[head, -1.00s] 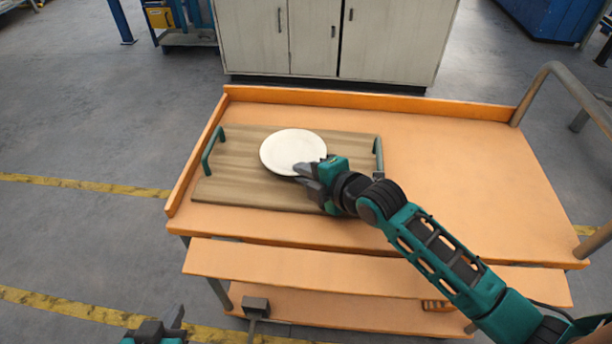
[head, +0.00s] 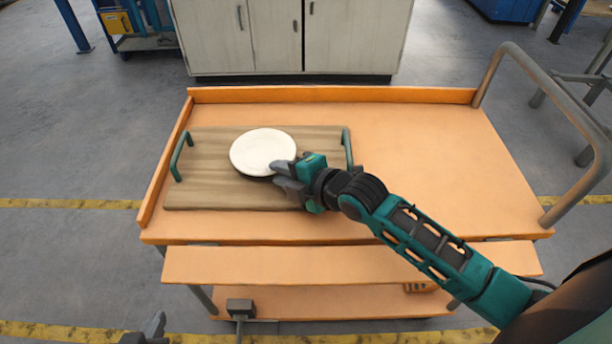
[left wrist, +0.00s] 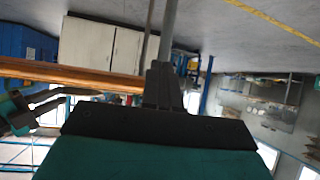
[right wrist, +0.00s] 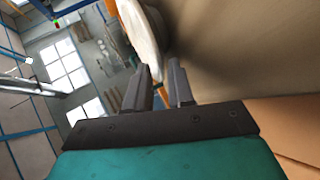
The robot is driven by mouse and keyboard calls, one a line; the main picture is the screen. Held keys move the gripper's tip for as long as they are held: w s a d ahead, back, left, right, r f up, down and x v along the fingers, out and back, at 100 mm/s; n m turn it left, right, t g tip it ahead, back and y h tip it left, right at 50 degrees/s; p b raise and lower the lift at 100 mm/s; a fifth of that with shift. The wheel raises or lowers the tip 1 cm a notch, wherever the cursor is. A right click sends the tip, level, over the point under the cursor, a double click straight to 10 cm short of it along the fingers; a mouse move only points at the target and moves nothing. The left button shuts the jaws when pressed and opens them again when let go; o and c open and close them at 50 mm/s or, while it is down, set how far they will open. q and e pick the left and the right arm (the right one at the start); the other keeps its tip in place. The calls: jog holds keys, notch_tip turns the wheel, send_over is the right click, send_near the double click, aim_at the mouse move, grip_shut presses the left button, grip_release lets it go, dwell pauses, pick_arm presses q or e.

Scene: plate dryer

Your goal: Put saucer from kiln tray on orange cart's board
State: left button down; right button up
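The white round saucer (head: 263,150) is over the middle of the wooden board (head: 200,190) on the orange cart. Whether it rests fully on the board or is slightly raised I cannot tell. My right gripper (head: 281,177) is at its lower right rim. In the right wrist view the gripper (right wrist: 162,80) has its fingers close together with the saucer's edge (right wrist: 143,35) running in between them. My left gripper (head: 155,328) is at the bottom edge of the head view, away from the cart. In the left wrist view its fingers (left wrist: 163,80) are together and empty. The kiln tray is not seen.
The board has green handles at its left (head: 178,158) and right (head: 347,148). The cart top (head: 430,150) is clear to the right, with a raised back lip and a grey push handle (head: 575,100). A pale cabinet (head: 290,35) stands behind.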

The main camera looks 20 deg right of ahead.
pick_arm(q)
jog(key=shift+s+a+r+p, duration=0.15)
jog(key=shift+s+a+p, duration=0.25)
jog(key=shift+p, duration=0.3)
pick_arm(e)
jog(key=v, duration=1)
